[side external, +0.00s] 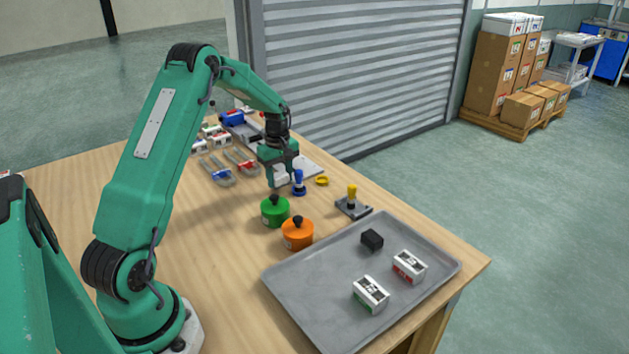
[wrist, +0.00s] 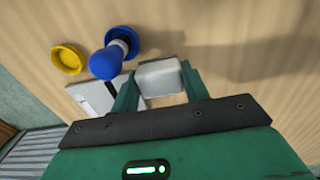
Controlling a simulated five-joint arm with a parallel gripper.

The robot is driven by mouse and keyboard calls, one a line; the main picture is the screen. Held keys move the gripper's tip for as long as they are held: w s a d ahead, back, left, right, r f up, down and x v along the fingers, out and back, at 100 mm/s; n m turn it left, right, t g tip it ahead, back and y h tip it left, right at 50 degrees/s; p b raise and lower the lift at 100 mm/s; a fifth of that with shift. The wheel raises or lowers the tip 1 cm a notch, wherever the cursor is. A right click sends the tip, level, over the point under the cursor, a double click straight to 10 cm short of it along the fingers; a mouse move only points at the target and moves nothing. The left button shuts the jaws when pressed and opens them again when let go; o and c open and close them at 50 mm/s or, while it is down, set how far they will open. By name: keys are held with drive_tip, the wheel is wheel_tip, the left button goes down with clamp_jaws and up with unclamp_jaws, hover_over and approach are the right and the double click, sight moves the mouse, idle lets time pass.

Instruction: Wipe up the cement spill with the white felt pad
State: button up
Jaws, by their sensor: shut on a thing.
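My gripper (side external: 280,178) points down over the far part of the wooden table. In the wrist view its two green fingers (wrist: 160,82) are closed on the sides of a pale block, the white felt pad (wrist: 160,75). Wood shows around the pad; I cannot tell whether it touches the table. I cannot make out the cement spill in either view.
A blue-handled tool (side external: 299,184) and a yellow ring (side external: 322,180) stand close beside my gripper. A pale plate (side external: 310,168) lies behind it. Green (side external: 275,212) and orange (side external: 297,236) pots stand nearer, beside a grey tray (side external: 318,302). Bare table lies left of the pots.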

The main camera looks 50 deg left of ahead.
drive_tip(key=shift+f, duration=0.5)
drive_tip(key=shift+a+f, duration=0.4)
drive_tip(key=shift+f, duration=0.25)
drive_tip(key=shift+c, duration=0.4)
drive_tip(key=shift+a+f, duration=0.1)
drive_tip(key=shift+a, duration=3.15)
drive_tip(key=shift+d, duration=3.75)
drive_tip(key=shift+a+r, duration=0.1)
drive_tip(key=shift+r, duration=4)
